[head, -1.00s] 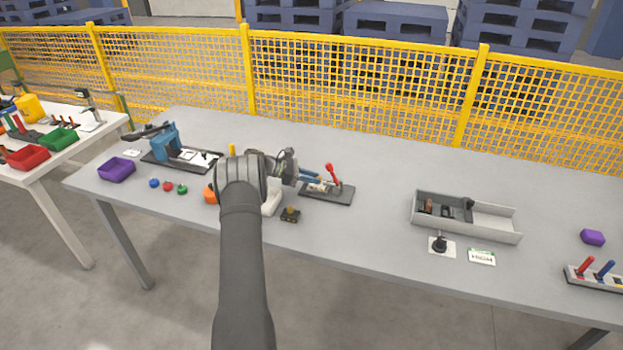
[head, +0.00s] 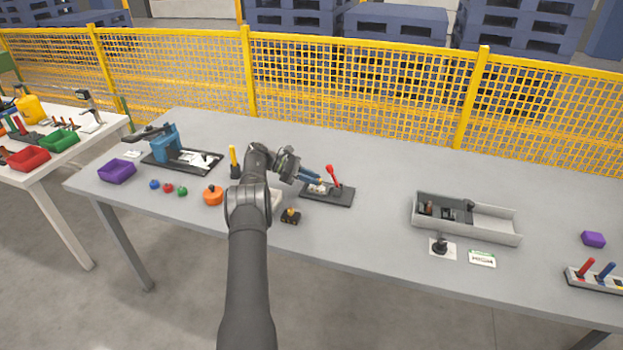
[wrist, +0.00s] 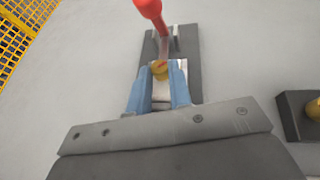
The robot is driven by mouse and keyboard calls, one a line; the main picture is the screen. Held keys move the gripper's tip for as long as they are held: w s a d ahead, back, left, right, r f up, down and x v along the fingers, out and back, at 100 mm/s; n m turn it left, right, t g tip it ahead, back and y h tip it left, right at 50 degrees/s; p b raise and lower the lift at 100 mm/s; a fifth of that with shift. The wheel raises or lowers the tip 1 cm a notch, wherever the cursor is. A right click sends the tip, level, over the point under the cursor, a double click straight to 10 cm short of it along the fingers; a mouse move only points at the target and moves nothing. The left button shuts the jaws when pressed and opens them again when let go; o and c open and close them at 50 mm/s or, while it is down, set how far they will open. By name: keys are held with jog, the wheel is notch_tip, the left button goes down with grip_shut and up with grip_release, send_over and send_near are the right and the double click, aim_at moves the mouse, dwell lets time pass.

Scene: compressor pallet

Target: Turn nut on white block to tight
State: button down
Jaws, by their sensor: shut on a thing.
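The white block (wrist: 160,92) sits on a dark base plate (wrist: 190,62) of a clamp with a red handle (wrist: 150,8). In the head view my gripper (head: 319,180) is low over the clamp, and the white block (head: 318,188) is partly covered by the fingers. The nut is too small to make out there.
A black block with a yellow knob (head: 290,216) stands just in front of the clamp. An orange round part (head: 213,196) and a yellow post (head: 233,160) are left of my arm. A grey tray (head: 490,222) is to the right, with free table between it and the clamp.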

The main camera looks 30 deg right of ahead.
jog(key=c, duration=1.3)
grip_release()
jog(key=shift+s+a+n+t+h, duration=0.15)
jog(key=shift+n+t+h, duration=0.15)
jog(key=shift+n+t, duration=0.2)
